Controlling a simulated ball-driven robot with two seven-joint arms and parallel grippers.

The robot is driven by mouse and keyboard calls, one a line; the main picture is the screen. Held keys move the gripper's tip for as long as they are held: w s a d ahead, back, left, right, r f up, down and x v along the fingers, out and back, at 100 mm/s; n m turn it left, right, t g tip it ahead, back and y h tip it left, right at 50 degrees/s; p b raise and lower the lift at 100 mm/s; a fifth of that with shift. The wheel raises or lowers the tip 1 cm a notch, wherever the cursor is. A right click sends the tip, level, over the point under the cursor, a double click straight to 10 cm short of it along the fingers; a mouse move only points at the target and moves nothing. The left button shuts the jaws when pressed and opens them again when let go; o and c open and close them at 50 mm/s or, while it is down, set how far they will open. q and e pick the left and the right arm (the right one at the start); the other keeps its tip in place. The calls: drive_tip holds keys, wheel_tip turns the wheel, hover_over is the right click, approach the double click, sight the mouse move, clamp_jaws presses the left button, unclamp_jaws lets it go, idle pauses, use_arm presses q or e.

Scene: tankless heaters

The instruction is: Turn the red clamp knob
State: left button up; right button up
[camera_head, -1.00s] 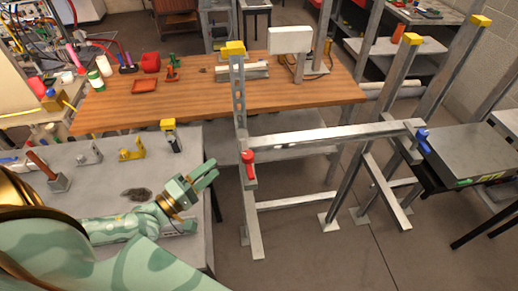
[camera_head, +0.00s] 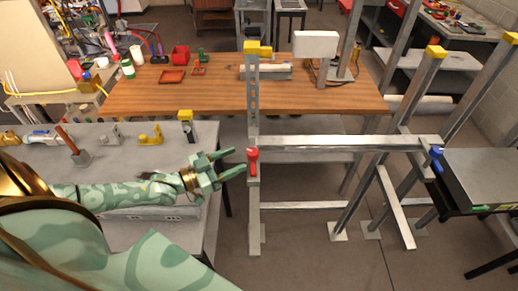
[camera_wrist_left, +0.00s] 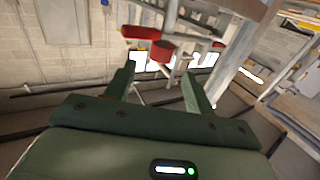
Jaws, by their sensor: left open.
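The red clamp knob (camera_head: 253,160) sits on the near-left upright of the grey metal frame (camera_head: 330,142), just below the level of its crossbar. My left gripper (camera_head: 236,161) is open and empty just left of the knob, with its fingers pointing toward it. In the head view I see no clear contact. In the left wrist view the open fingers (camera_wrist_left: 163,80) point toward red parts (camera_wrist_left: 160,52) beyond the fingertips, which look like the knob. My right gripper is in neither view.
A grey bench (camera_head: 120,185) with a hammer (camera_head: 73,147) and clamps lies under my left arm. A wooden table (camera_head: 205,97) stands behind. A blue knob (camera_head: 437,159) is on the frame's right side. Open floor lies between the bench and the frame.

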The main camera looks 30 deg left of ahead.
sight(253, 154)
use_arm(q)
drive_tip(key=x, duration=0.9)
drive_tip(key=shift+a, duration=0.1)
drive_tip(key=c, duration=1)
